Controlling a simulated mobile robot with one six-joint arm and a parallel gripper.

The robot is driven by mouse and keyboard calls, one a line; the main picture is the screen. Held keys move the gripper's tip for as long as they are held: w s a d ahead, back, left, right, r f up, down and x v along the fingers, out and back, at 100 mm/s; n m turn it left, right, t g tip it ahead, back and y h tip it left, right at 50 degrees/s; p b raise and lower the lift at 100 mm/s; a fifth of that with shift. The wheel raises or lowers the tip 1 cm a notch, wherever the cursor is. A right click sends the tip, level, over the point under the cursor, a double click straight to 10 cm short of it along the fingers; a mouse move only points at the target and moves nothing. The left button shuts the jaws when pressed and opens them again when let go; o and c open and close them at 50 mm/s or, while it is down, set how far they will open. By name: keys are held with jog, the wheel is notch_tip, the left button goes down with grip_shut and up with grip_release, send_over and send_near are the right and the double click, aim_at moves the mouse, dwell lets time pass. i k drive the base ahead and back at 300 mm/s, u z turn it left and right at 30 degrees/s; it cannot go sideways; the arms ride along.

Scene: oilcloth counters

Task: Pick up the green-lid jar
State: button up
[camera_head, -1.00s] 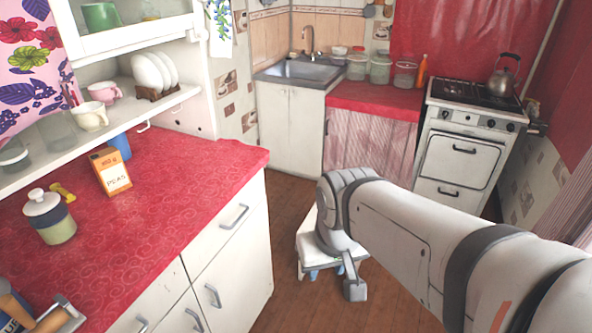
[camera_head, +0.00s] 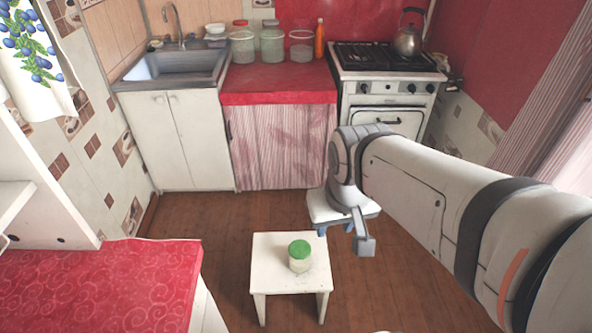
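A small clear jar with a bright green lid (camera_head: 300,258) stands upright on a low white stool (camera_head: 266,248) on the floor, in the lower middle of the head view. My arm reaches in from the right and ends just above and to the right of the stool. My gripper (camera_head: 364,244) is apart from the jar, with clear space between them. The fingers are small and seen at a poor angle, so I cannot tell whether they are open or shut. I see nothing held in it.
Several lidded jars (camera_head: 243,46) and an orange bottle (camera_head: 319,38) stand on the far red counter (camera_head: 285,85), between the sink (camera_head: 175,66) and stove (camera_head: 385,60). A red-topped counter (camera_head: 95,285) borders the left. Brown floor (camera_head: 210,225) is free around the stool.

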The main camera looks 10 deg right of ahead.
aim_at(300, 250)
jog(key=z, duration=0.35)
jog(key=i, duration=0.6)
jog(key=z, duration=0.1)
jog(key=k, duration=0.75)
jog(key=z, duration=0.35)
jog(key=i, duration=0.75)
jog(key=u, duration=0.05)
